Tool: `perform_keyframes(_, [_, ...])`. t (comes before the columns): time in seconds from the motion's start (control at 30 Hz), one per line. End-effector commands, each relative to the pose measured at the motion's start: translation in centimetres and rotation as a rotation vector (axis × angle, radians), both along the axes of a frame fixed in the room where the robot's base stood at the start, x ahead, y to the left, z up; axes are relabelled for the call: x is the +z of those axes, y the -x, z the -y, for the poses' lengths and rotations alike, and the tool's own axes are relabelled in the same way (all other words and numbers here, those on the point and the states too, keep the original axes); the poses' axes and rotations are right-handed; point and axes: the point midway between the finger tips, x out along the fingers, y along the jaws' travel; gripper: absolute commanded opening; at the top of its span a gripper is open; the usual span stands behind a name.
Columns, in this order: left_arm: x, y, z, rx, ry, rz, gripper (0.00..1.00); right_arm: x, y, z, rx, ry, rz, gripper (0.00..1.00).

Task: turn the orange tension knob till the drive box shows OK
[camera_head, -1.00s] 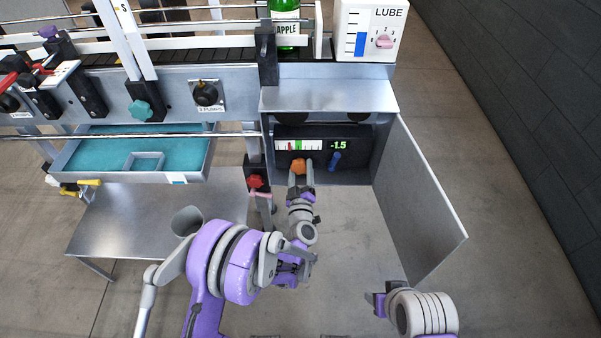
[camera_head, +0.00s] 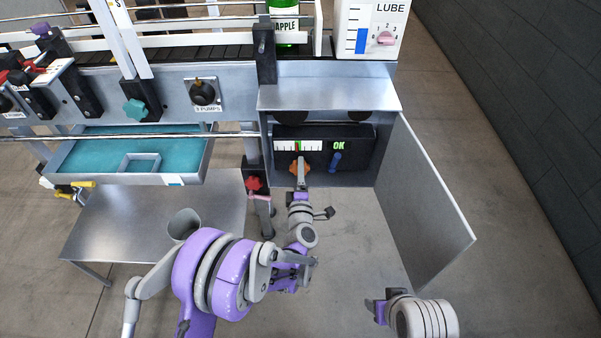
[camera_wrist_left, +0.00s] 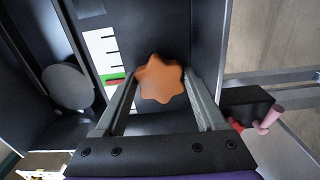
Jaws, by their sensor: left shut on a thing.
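The drive box (camera_head: 357,147) is a dark unit inside the open metal cabinet. Its small display (camera_head: 339,144) reads OK in green. The white gauge (camera_head: 284,146) beside it has a red mark at a green band near its middle. The orange tension knob (camera_head: 300,167) sits below the gauge, partly hidden by my left gripper (camera_head: 301,175). In the left wrist view, the star-shaped knob (camera_wrist_left: 159,79) is between the two fingers of the left gripper (camera_wrist_left: 162,88), which is shut on it. My right gripper (camera_head: 376,305) is at the lower right, away from the cabinet; its fingers are unclear.
The cabinet door (camera_head: 427,205) stands open at the right. A blue lever (camera_head: 335,162) is right of the knob. A red knob (camera_head: 254,183) and pink handle (camera_head: 260,197) are close left of my left gripper. A metal table (camera_head: 130,226) stands at the left.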

Motion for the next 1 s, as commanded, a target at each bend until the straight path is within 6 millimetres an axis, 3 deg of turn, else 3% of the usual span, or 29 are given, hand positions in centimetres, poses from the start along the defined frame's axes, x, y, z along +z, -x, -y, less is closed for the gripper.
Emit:
perform_keyframes(0.77, [0.03, 0.0, -0.09, 0.002, 0.105, 0.001, 0.17, -0.2, -0.03, 0.0, 0.0, 0.0, -0.001, 0.53])
perform_keyframes(0.8, [0.03, 0.0, -0.09, 0.002, 0.104, 0.001, 0.76, -0.2, -0.03, 0.0, 0.0, 0.0, -0.001, 0.53])
perform_keyframes(0.93, [0.03, 0.0, -0.07, 0.002, 0.104, 0.0, 0.99, -0.2, -0.03, 0.0, 0.0, 0.0, 0.0, 0.53])
perform_keyframes(1.0, [0.03, 0.0, -0.06, 0.001, 0.104, 0.0, 1.0, -0.2, -0.03, 0.0, 0.0, 0.0, 0.0, 0.53])
